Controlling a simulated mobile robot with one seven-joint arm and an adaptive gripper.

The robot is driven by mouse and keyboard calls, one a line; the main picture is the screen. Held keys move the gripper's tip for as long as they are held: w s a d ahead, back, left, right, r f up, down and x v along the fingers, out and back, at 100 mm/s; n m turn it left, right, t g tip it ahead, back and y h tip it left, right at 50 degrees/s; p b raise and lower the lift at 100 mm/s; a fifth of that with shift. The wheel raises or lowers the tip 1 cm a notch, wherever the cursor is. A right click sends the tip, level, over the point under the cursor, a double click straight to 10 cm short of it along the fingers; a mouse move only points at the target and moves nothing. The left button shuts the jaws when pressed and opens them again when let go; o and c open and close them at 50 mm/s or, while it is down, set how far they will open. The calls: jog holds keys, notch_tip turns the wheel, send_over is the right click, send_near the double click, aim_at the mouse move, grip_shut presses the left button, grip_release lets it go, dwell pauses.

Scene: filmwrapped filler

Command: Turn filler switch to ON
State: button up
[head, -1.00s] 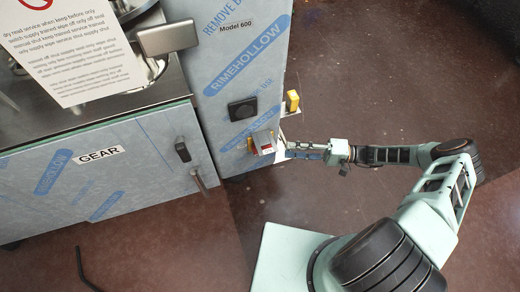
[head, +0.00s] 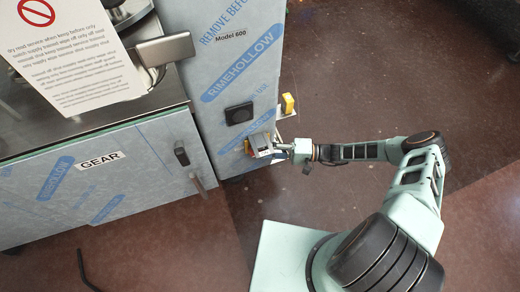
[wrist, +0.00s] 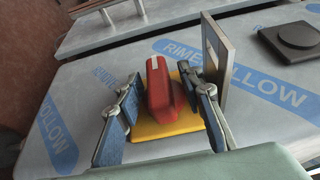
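The filler switch is a red handle (wrist: 160,88) with a white mark on its top, on a yellow plate (wrist: 170,127) in the wrist view. My gripper (wrist: 160,82) is open there, with one finger on each side of the red handle. The right finger is close to the handle; I cannot tell whether it touches. In the head view my gripper (head: 272,148) is at the lower right side of the film-wrapped cabinet (head: 225,75) marked Model 600. The handle is mostly hidden there by the gripper and a grey plate.
A grey metal plate (wrist: 215,62) stands up just right of the right finger. A black square fitting (head: 239,113) is on the cabinet front. A yellow piece (head: 288,104) sticks out behind. The GEAR cabinet (head: 95,175) with a black latch is at left.

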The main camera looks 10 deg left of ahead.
grip_shut()
